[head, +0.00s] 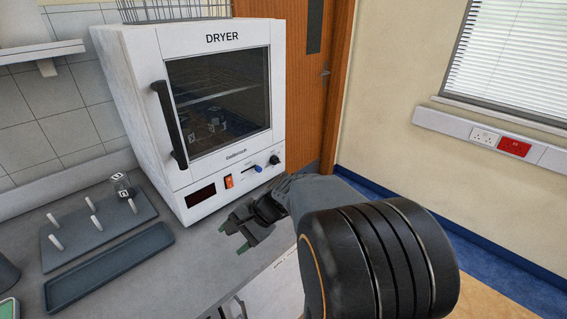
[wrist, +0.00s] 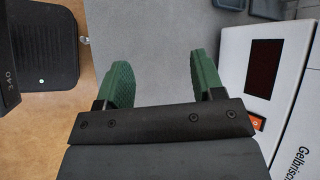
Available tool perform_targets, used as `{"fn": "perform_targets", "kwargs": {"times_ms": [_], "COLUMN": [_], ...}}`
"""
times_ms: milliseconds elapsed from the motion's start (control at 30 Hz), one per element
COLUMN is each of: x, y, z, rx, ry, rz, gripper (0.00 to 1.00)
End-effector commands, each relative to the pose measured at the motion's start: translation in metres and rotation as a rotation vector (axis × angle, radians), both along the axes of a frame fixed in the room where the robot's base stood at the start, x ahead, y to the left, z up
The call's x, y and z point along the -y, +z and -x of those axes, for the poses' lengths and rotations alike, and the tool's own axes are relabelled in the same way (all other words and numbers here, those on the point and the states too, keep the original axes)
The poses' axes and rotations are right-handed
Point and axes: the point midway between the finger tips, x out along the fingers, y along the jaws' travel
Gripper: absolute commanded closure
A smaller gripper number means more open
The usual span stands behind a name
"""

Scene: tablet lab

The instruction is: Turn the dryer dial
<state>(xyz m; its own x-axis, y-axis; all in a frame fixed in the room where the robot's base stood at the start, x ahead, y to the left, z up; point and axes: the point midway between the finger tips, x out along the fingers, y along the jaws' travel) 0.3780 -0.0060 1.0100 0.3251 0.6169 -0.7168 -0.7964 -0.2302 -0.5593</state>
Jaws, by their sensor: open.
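The white dryer (head: 160,60) stands on the counter with its glass door shut. Its lower panel has a dark display, an orange switch (head: 229,181), a small blue knob (head: 258,169) and a round black knob (head: 274,160) at the right end. Which knob is the dryer dial, I cannot tell for sure. My gripper (head: 233,238) is open and empty, over the counter in front of the panel and apart from it. In the wrist view its green fingers (wrist: 161,80) are spread, with the dryer front (wrist: 290,45) on the right; neither knob shows there.
A grey peg rack (head: 100,225) with white pegs and an empty grey tray (head: 110,265) lie on the counter at left. A wire basket (head: 175,10) sits on the dryer. A wooden door (head: 335,90) and a wall with sockets are to the right. The counter under my gripper is clear.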

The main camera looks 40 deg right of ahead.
Motion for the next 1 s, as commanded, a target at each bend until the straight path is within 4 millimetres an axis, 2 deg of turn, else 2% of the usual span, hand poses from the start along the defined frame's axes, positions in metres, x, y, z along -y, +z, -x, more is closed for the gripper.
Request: {"fn": "perform_targets", "kwargs": {"times_ms": [33, 100, 167, 200, 300, 400, 500, 600, 700, 833, 1000], "x": [0.020, 0.050, 0.081, 0.105, 0.162, 0.212, 0.249, 0.272, 0.282, 0.283, 0.280], "y": [-0.001, 0.003, 0.005, 0.005, 0.004, 0.001, -0.003, -0.006, -0.007, -0.006, -0.006], "z": [-0.018, -0.042, -0.058, -0.067, -0.079, -0.080, -0.076, -0.073, -0.077, -0.095, -0.128], "rx": [-0.027, -0.035, -0.027, -0.016, 0.029, 0.085, 0.135, 0.173, 0.189, 0.194, 0.194], "ry": [-0.161, -0.369, -0.535, -0.637, -0.858, -1.027, -1.144, -1.213, -1.245, -1.252, -1.249], "rz": [-0.144, -0.339, -0.493, -0.590, -0.797, -0.957, -1.068, -1.135, -1.167, -1.176, -1.174], "gripper": [0.38, 0.38, 0.38, 0.38, 0.38, 0.38, 0.38, 0.38, 0.38, 0.38, 0.38]}}
